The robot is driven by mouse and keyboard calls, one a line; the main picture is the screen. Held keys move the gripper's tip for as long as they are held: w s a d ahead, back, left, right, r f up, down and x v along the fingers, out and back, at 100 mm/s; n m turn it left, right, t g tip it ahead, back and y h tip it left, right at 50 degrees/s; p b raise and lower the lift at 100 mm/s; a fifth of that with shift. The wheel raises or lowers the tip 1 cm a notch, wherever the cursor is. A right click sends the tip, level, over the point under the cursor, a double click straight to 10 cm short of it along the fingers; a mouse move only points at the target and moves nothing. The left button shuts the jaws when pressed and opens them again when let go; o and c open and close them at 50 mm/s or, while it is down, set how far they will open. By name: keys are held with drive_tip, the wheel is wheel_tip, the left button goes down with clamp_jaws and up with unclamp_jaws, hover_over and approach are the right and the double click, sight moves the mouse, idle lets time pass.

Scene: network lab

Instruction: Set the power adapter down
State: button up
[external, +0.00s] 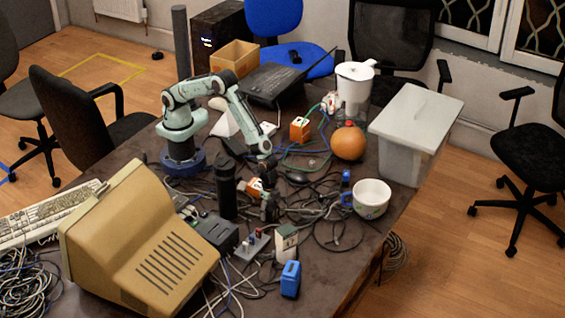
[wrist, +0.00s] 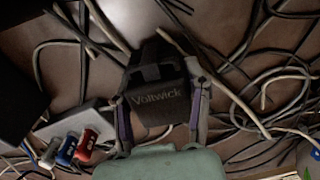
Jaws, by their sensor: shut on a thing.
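The power adapter (wrist: 157,108) is a dark block marked "Voltwick", seen between my two fingers in the wrist view. My gripper (wrist: 160,88) is shut on it, with one finger along each side. In the external view my gripper (external: 268,208) points down low over the cable-covered part of the table (external: 330,272). There the adapter is small and dark and hard to tell from the gripper and cables. I cannot tell whether its underside touches the table or cables.
Loose cables (external: 335,232) lie around my gripper. A black cylinder (external: 226,190) stands close on its left, a mug (external: 371,198) to its right. The front right tabletop is mostly clear.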

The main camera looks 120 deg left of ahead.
sight(268, 203)
drive_tip(key=shift+f, duration=0.1)
drive_tip(key=o, duration=1.2)
drive_tip(key=r, duration=0.8)
drive_tip(key=shift+s+a+r, duration=0.25)
drive_tip(key=shift+s+r, duration=0.05)
drive_tip(key=shift+s, duration=0.05)
drive_tip(key=s+a+r, duration=0.2)
drive_tip(key=s+r, duration=0.3)
drive_tip(key=s, duration=0.1)
drive_tip(key=s+a+r+n, duration=0.1)
drive_tip(key=s+a+r, duration=0.1)
drive_tip(key=s+r, duration=0.3)
drive_tip(key=s+a+r+n, duration=0.1)
drive_tip(key=s+r, duration=0.4)
drive_tip(key=s, duration=0.2)
drive_tip(key=shift+s+a+r+y, duration=0.25)
drive_tip(key=shift+a+r+y, duration=0.05)
drive_tip(key=shift+a, duration=0.1)
drive_tip(key=shift+o, duration=0.6)
drive_tip(key=s+a+n, duration=0.1)
drive_tip(key=s, duration=0.9)
drive_tip(key=shift+s+a, duration=0.15)
